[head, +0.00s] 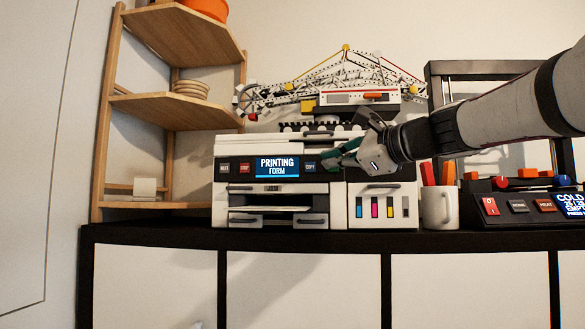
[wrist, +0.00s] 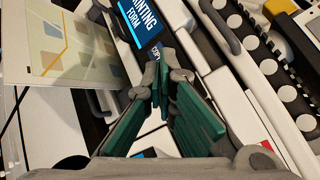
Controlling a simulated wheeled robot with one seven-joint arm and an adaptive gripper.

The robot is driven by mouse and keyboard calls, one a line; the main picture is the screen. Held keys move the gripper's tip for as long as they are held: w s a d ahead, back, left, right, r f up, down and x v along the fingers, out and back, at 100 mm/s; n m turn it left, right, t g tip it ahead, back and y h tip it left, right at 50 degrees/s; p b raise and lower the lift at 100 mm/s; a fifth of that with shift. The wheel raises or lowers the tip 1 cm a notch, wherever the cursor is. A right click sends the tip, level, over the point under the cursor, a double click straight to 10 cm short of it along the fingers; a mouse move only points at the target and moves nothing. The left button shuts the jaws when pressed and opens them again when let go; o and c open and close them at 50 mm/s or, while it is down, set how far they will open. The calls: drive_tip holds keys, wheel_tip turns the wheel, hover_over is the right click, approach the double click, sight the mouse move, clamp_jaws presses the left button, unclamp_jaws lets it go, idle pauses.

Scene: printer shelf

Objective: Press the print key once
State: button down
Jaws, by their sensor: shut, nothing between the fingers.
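The white printer (head: 232,148) stands on the black shelf top. Its lit blue screen (head: 277,167) reads "PRINTING FORM"; the screen also shows in the wrist view (wrist: 140,20). Left of it are a dark key (head: 224,168) and a red key (head: 244,168). Right of it is a small dark-blue key (head: 310,167) with a label that looks like "COPY", also in the wrist view (wrist: 155,54). My gripper (head: 329,161) is shut and empty, its tips just right of this key. Whether they touch it I cannot tell. Any key behind the fingers is hidden.
A map-like sheet (wrist: 75,45) shows in the wrist view. A white mug (head: 437,208) with orange-red items stands right of the printer, beside a black machine (head: 485,190). A crane model (head: 345,85) sits behind and above. A wooden rack (head: 170,108) stands left.

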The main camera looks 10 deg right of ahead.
drive_tip(key=shift+s+a+p, duration=0.15)
drive_tip(key=shift+s+a, duration=0.1)
drive_tip(key=shift+s, duration=0.55)
drive_tip(key=shift+s+a+p, duration=0.15)
drive_tip(key=shift+s+a, duration=0.15)
drive_tip(key=shift+s, duration=0.5)
drive_tip(key=shift+s+a+p, duration=0.15)
drive_tip(key=shift+s+a, duration=0.1)
drive_tip(key=shift+s, duration=0.55)
